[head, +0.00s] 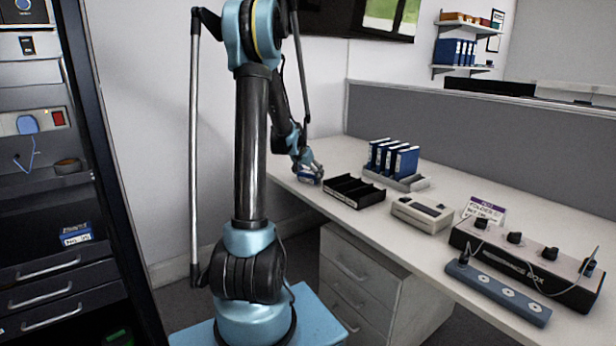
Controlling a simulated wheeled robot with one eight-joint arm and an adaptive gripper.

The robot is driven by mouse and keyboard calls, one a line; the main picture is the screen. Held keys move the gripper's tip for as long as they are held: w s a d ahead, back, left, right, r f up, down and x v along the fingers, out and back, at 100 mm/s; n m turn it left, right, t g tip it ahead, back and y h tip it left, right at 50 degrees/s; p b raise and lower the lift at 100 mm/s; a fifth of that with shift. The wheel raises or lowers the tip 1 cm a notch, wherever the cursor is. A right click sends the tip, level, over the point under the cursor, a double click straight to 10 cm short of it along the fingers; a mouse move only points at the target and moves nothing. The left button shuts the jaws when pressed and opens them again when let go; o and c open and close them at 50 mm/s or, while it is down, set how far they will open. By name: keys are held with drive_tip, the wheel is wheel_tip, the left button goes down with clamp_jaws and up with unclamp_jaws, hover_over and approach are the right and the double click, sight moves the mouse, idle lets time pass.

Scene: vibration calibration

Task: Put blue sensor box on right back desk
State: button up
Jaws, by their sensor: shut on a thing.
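My gripper (308,173) is at the far left end of the white desk (445,262), close to the desktop. It is shut on a small blue box (309,179), which I take to be the blue sensor box. The fingers hide most of it, and I cannot tell whether it touches the desktop. Another small blue box (76,234) with a white label sits on a shelf of the dark rack at the left.
A black divided tray (354,191) is just right of my gripper. Behind it stand blue binders (393,158) in a grey holder. A beige device (422,213), a power strip (497,291) and a long black box (525,264) fill the right. A grey partition (480,145) backs the desk.

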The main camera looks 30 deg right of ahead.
drive_tip(key=o, duration=1.1)
drive_tip(key=v, duration=1.2)
drive_tip(key=s+a+n+y, duration=0.15)
drive_tip(key=s+a, duration=0.25)
drive_tip(key=a, duration=0.8)
drive_tip(key=s+a+f+n+y, duration=0.1)
drive_tip(key=s+a+f+n, duration=0.2)
drive_tip(key=s+a, duration=0.5)
drive_tip(key=s+a+f+n+y, duration=0.2)
drive_tip(key=s+a+f+n, duration=0.2)
drive_tip(key=s+a, duration=0.4)
drive_tip(key=s+a+f+n+y, duration=0.1)
drive_tip(key=s+a+f+n, duration=0.2)
drive_tip(key=s+a, duration=0.6)
drive_tip(key=shift+a+f+n+g, duration=0.2)
drive_tip(key=shift+a+n, duration=0.1)
drive_tip(key=shift+a, duration=0.45)
drive_tip(key=shift+a+f+n+g, duration=0.15)
drive_tip(key=shift+a+n+g, duration=0.1)
drive_tip(key=shift+a, duration=0.45)
